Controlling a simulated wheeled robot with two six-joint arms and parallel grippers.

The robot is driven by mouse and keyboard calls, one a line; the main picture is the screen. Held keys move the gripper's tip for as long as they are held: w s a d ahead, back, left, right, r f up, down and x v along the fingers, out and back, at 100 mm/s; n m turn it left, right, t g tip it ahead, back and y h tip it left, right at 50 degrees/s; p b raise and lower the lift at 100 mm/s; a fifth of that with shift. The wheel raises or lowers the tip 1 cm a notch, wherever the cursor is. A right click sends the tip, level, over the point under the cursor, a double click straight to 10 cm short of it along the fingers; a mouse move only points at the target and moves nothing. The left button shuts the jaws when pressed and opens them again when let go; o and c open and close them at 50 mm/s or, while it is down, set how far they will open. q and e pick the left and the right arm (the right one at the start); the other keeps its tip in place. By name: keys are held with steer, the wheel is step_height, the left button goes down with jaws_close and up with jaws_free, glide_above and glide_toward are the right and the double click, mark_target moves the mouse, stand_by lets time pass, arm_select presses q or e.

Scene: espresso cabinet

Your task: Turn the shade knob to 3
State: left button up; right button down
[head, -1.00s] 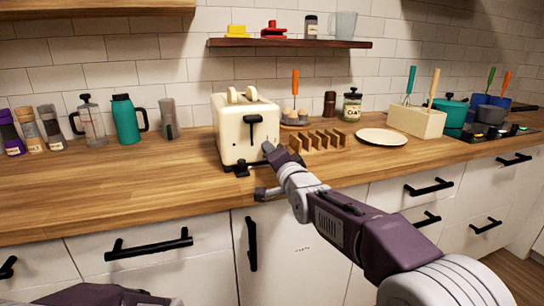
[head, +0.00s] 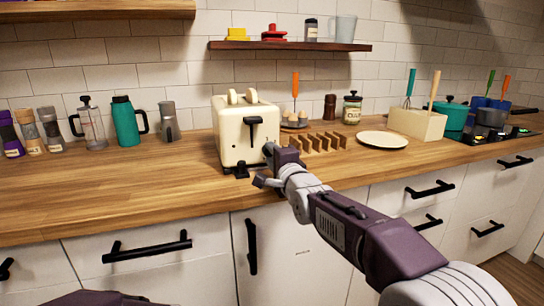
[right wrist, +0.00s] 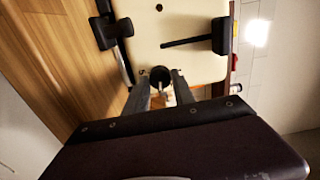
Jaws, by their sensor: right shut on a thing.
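The cream toaster (head: 236,143) stands on the counter with two slices showing at its top. Its black lever (head: 253,121) is on the front face, and it also shows in the right wrist view (right wrist: 218,36). The round dark shade knob (right wrist: 160,75) sits low on that face; in the head view my gripper hides it. My right gripper (head: 268,150) is at the toaster's lower right front. In the right wrist view its two fingers (right wrist: 160,86) are shut on the knob, one on each side. The number the knob points to cannot be read. My left gripper is out of view.
A wooden toast rack (head: 319,142) and a cream plate (head: 382,139) stand right of the toaster. A black handle (head: 241,171) juts from the toaster's base. The counter (head: 110,190) to the left is clear in front of the teal jug (head: 126,121).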

steer(key=shift+f, duration=0.1)
steer(key=c, duration=1.1)
jaws_free()
steer(key=shift+o, duration=0.2)
steer(key=v, duration=0.9)
steer(key=shift+p, duration=0.35)
